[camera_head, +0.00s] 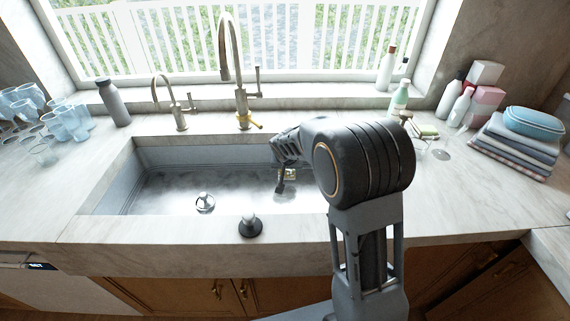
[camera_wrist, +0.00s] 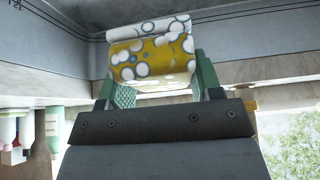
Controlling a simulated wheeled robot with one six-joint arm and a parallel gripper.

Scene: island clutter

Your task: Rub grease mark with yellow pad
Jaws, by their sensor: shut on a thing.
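My gripper (camera_head: 284,180) hangs over the right part of the sink basin (camera_head: 160,195), partly hidden by my arm. In the wrist view its green fingertips (camera_wrist: 165,85) are shut on a yellow pad (camera_wrist: 135,70) patterned with white circles and with a pale upper edge. The pad also shows small at the gripper in the head view (camera_head: 290,175). A greyish round mark (camera_head: 441,154) lies on the counter right of the sink, apart from my gripper; I cannot tell for sure that it is the grease mark. Whether the pad touches the sink is unclear.
A tall faucet (camera_head: 230,60) and a smaller one (camera_head: 165,95) stand behind the sink. Blue glasses (camera_head: 70,120) and a grey bottle (camera_head: 113,103) stand left. Right are a green bottle (camera_head: 399,97), a sponge (camera_head: 427,131), white bottles (camera_head: 460,107) and folded cloths (camera_head: 515,148) under a blue container (camera_head: 533,123).

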